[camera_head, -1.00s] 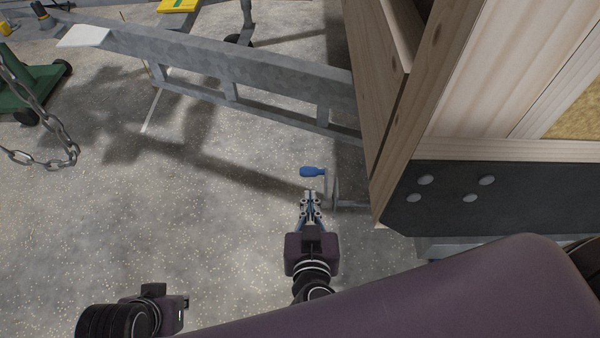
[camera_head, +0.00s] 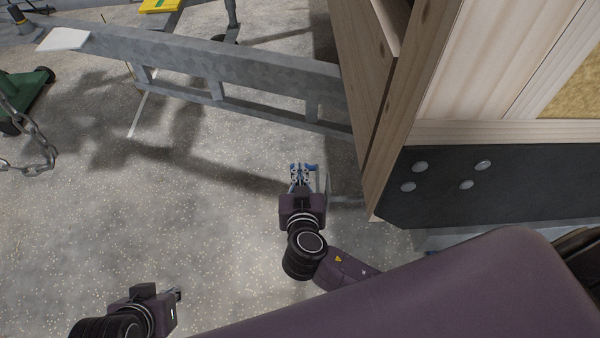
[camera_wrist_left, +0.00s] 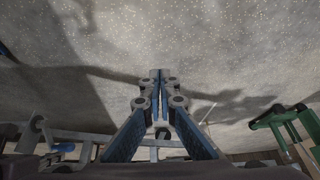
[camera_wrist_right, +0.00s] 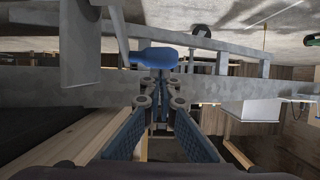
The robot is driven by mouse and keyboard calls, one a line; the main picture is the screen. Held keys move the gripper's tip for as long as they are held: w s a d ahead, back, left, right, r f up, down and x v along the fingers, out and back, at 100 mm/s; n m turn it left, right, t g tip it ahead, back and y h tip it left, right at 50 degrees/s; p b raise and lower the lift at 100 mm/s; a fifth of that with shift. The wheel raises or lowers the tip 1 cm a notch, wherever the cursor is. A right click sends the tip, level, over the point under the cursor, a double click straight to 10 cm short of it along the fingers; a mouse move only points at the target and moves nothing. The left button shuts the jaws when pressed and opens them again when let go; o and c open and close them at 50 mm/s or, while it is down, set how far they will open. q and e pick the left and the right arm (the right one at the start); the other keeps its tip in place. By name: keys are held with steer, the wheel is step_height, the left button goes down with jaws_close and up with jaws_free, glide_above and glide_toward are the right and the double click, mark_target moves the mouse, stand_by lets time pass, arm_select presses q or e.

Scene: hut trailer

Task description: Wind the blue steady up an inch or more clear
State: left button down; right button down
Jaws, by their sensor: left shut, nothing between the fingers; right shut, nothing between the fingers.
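The steady's blue crank handle (camera_wrist_right: 157,57) shows in the right wrist view, just beyond the tips of my right gripper (camera_wrist_right: 158,78). In the head view, my right gripper (camera_head: 301,170) is shut and empty at the handle, hiding most of it. I cannot tell whether the tips touch it. A thin grey plate (camera_head: 327,185) stands beside the crank, near the trailer's corner. My left gripper (camera_head: 179,295) is shut and empty, low at the left, well apart from the crank. It also shows in the left wrist view (camera_wrist_left: 159,75).
The wooden trailer body (camera_head: 397,125) with a dark bolted panel (camera_head: 520,180) stands close at the right. A grey drawbar (camera_head: 215,65) runs across behind the crank. A chain (camera_head: 35,150) hangs at far left.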

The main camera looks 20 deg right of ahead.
arm_select(q)
steer(key=shift+w+d+r, duration=0.1)
steer(key=shift+w, duration=0.25)
arm_select(e)
steer(key=shift+f, duration=0.2)
arm_select(q)
steer(key=shift+r, duration=0.15)
arm_select(e)
steer(key=shift+w+r, duration=0.1)
